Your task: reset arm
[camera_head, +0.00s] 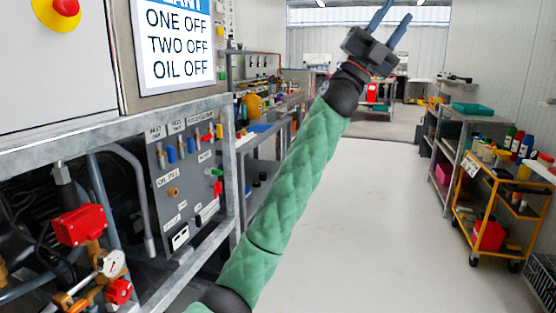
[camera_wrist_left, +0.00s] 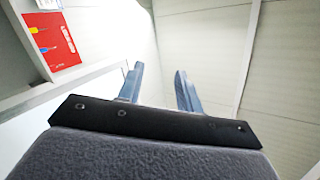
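My left arm, in a green quilted sleeve, reaches up from the bottom of the head view to the upper middle. My left gripper (camera_head: 398,11) is at its end, raised in the air and pointing up and to the right. Its two blue fingers stand apart with nothing between them. The left wrist view also shows the gripper (camera_wrist_left: 159,72) open and empty, against pale wall and ceiling panels. My right gripper is in neither view.
A metal frame (camera_head: 233,160) with a grey valve panel (camera_head: 185,177), red fitting (camera_head: 80,226) and gauge (camera_head: 113,263) stands close on the left. A yellow trolley (camera_head: 505,195) and shelving (camera_head: 447,150) stand right. The pale floor (camera_head: 400,225) between is clear. A red board (camera_wrist_left: 50,42) shows in the wrist view.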

